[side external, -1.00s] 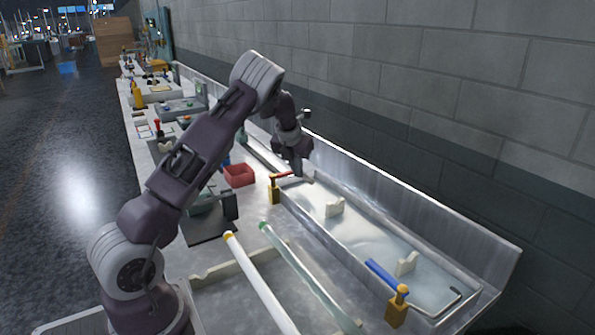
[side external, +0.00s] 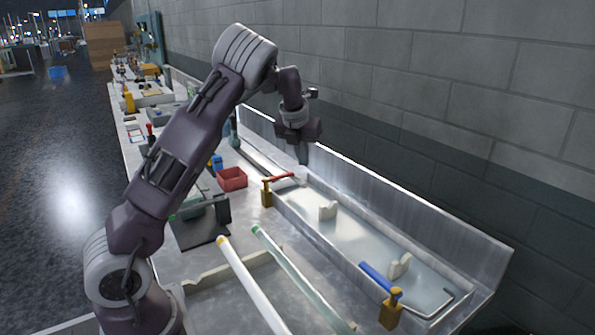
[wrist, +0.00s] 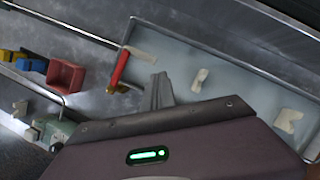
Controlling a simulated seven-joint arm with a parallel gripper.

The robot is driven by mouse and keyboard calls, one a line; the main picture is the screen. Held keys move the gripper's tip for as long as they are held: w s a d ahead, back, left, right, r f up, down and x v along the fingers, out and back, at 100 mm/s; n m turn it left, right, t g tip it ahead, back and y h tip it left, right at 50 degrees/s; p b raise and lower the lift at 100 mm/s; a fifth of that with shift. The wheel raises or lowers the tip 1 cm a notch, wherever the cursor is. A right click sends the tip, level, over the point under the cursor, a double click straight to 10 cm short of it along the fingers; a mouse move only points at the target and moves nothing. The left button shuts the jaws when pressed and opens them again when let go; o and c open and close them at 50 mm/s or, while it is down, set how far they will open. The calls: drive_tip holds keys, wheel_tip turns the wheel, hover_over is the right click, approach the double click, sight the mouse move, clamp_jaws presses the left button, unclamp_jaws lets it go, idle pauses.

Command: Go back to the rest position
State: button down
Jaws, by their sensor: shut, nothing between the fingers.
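My gripper (side external: 303,157) hangs with its fingers pointing down, above the far end of the long metal trough (side external: 345,235). Its fingers are together and hold nothing. In the wrist view the closed fingers (wrist: 162,88) show in front of the trough. They look clear of the red-handled piece (wrist: 119,72) beside them, which also shows in the side view (side external: 280,177) on a yellow block. No object is attached to my gripper.
Pale rests (side external: 328,210) stand in the trough. A blue-handled piece (side external: 378,278) is at its near end. A white tube (side external: 250,285) and a clear green-tipped tube (side external: 295,272) lie on the bench. A red bin (side external: 232,179) is left of my gripper. A wall backs the trough.

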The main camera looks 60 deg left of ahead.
drive_tip(key=s+d+r+m+h, duration=0.1)
drive_tip(key=s+d+r+m, duration=0.3)
drive_tip(key=d+m, duration=0.3)
drive_tip(key=s+d+r+m+t+h, duration=0.1)
drive_tip(key=s+d+r+m+h, duration=0.15)
drive_tip(key=s+d+m, duration=0.35)
drive_tip(key=s+d+r+m+h, duration=0.1)
drive_tip(key=s+d+r+m, duration=0.25)
drive_tip(key=d+m, duration=0.35)
drive_tip(key=s+d+f+m+y, duration=0.1)
drive_tip(key=s+d+m, duration=0.3)
drive_tip(key=s+m, duration=0.5)
drive_tip(key=s+d+m+t+y, duration=0.1)
drive_tip(key=s+d+m, duration=0.4)
drive_tip(key=s+m, duration=0.5)
drive_tip(key=m, duration=0.4)
drive_tip(key=shift+f, duration=0.4)
